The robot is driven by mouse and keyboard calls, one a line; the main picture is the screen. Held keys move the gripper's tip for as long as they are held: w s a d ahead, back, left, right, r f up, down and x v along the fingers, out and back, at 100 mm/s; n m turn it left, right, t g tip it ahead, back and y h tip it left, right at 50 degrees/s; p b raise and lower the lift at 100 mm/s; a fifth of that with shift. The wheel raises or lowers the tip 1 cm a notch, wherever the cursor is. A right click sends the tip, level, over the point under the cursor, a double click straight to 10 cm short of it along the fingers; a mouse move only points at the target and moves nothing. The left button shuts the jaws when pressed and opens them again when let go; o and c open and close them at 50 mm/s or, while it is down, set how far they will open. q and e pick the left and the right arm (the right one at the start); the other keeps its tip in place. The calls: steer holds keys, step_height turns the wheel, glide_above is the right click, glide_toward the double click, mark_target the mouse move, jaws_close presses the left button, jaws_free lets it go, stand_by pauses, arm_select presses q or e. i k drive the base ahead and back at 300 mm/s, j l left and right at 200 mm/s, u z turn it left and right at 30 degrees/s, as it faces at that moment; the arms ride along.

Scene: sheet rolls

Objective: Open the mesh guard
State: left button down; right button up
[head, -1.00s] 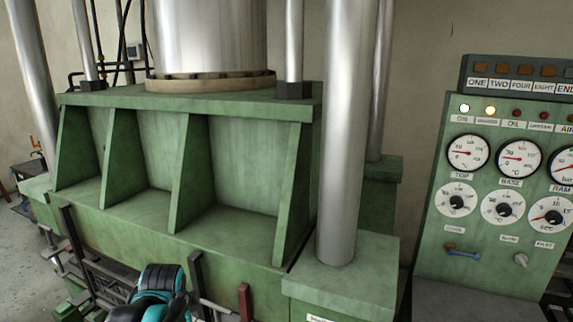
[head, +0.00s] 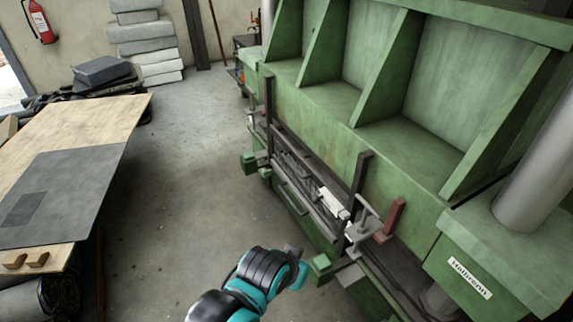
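The mesh guard (head: 300,170) appears to be the low dark framed panel along the front of the green press, between two dark upright posts. It looks upright against the press; its fine detail is too small to tell. My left gripper (head: 294,262), on a black and teal arm from the bottom edge, is in front of the press, below the guard's right part. It appears apart from the guard. Its fingers are foreshortened, so I cannot tell whether they are open or shut. My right gripper is not in view.
A dark red upright bar (head: 391,219) and a white block (head: 333,203) are near the guard's right end. A table (head: 100,118) with a dark sheet stands left. Grey floor (head: 185,165) between table and press is clear. A green pedestal (head: 490,245) is at right.

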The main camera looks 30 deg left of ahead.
mark_target(338, 205)
steer(key=u, duration=0.9)
steer(key=i+j+z, duration=0.1)
steer(key=i+j, duration=0.2)
steer(key=i, duration=0.2)
steer(key=i+j, duration=0.35)
steer(key=i+l+z, duration=0.05)
steer(key=i, duration=0.05)
